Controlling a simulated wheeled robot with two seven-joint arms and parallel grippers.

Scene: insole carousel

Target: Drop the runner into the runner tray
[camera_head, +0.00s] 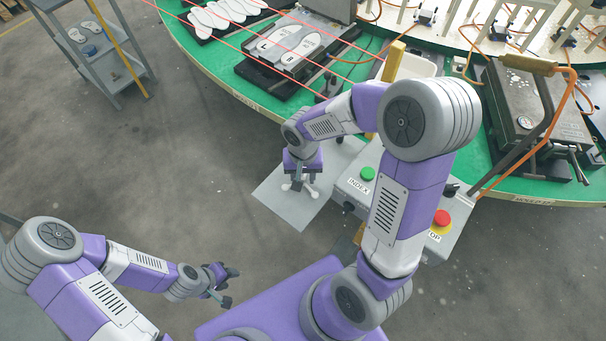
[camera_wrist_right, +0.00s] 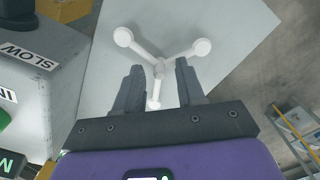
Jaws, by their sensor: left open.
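The white three-armed runner (camera_wrist_right: 160,68) has round pads at its arm ends. In the right wrist view it lies between and just beyond the fingertips, over a flat grey surface (camera_wrist_right: 213,25) that may be the runner tray. My right gripper (camera_wrist_right: 160,72) has its fingers apart, with gaps on both sides of the runner's hub. In the head view this gripper (camera_head: 301,178) points down over the grey sheet (camera_head: 292,212), the runner (camera_head: 300,189) partly hidden below it. I cannot tell the runner's exact height. My left gripper (camera_head: 224,284) is open and empty, over the floor.
A control box with a green button (camera_head: 368,173) and a red button (camera_head: 441,218) stands right of the grey sheet. The green carousel (camera_head: 240,84) with insole moulds curves behind. A grey cart (camera_head: 95,55) stands back left. Open floor lies at left.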

